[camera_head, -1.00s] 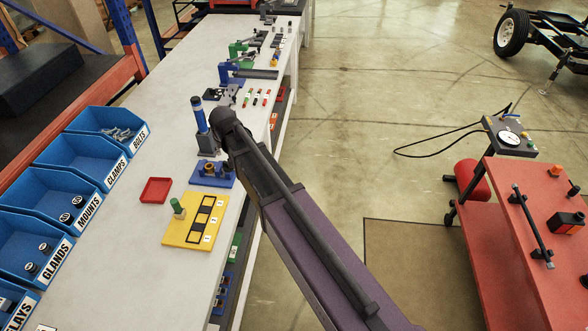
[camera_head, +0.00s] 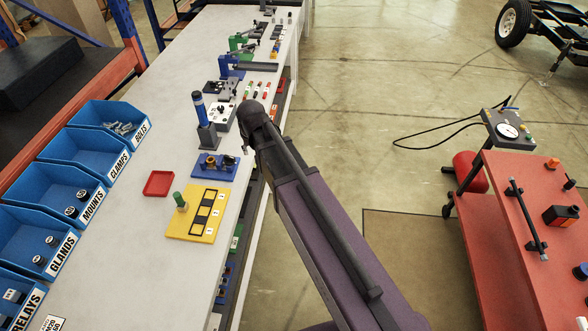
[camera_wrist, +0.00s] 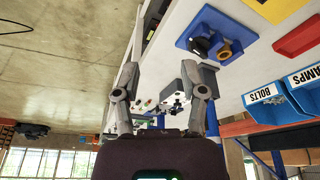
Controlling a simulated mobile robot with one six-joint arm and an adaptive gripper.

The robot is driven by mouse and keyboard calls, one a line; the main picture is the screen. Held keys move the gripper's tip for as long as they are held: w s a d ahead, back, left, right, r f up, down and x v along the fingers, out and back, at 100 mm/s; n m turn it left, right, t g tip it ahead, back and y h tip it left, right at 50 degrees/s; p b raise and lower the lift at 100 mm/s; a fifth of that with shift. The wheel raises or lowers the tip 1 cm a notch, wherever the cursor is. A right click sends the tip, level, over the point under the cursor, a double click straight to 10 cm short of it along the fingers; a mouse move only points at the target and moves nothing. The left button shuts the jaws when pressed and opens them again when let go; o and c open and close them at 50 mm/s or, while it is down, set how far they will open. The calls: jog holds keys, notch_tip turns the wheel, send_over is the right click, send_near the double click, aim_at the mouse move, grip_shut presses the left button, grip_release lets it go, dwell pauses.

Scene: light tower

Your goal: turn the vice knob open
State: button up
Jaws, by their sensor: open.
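A blue plate (camera_head: 232,171) on the bench carries a black knob (camera_head: 206,159) and a brass fitting (camera_head: 228,166). The plate also shows at the top of the wrist view (camera_wrist: 185,40), with its black knob (camera_wrist: 199,46) and brass ring (camera_wrist: 225,51). I cannot tell for certain whether this black knob is the vice knob. In the wrist view my gripper (camera_wrist: 160,70) is open, its two fingers wide apart with nothing held between them. The plate lies beyond the right finger, apart from it. In the head view my arm hides most of the gripper.
A grey post with a blue cylinder (camera_head: 199,106) stands behind the blue plate. A yellow board (camera_head: 176,229) and red tray (camera_head: 158,184) lie nearer. Blue bins (camera_head: 95,156) line the left edge. Blue (camera_head: 228,66) and green (camera_head: 237,42) fixtures stand farther back.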

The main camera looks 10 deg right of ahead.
jog(key=s+d+m+g, duration=0.1)
jog(key=s+d+g, duration=0.1)
jog(key=s+d, duration=0.8)
jog(key=shift+s+d+f, duration=0.35)
jog(key=shift+d, duration=0.1)
jog(key=o, duration=0.6)
jog(key=shift+w+a, duration=0.15)
jog(key=shift+w, duration=0.1)
notch_tip(320, 180, up, 2)
jog(key=m+g+p, duration=0.1)
jog(key=m+p, duration=0.1)
jog(key=m, duration=0.6)
send_over(229, 156)
jog(key=shift+s+r, duration=0.1)
jog(key=shift+r, duration=0.1)
jog(key=shift+f, duration=0.2)
notch_tip(229, 156, down, 13)
jog(key=b, duration=1.3)
jog(key=shift+f, duration=0.2)
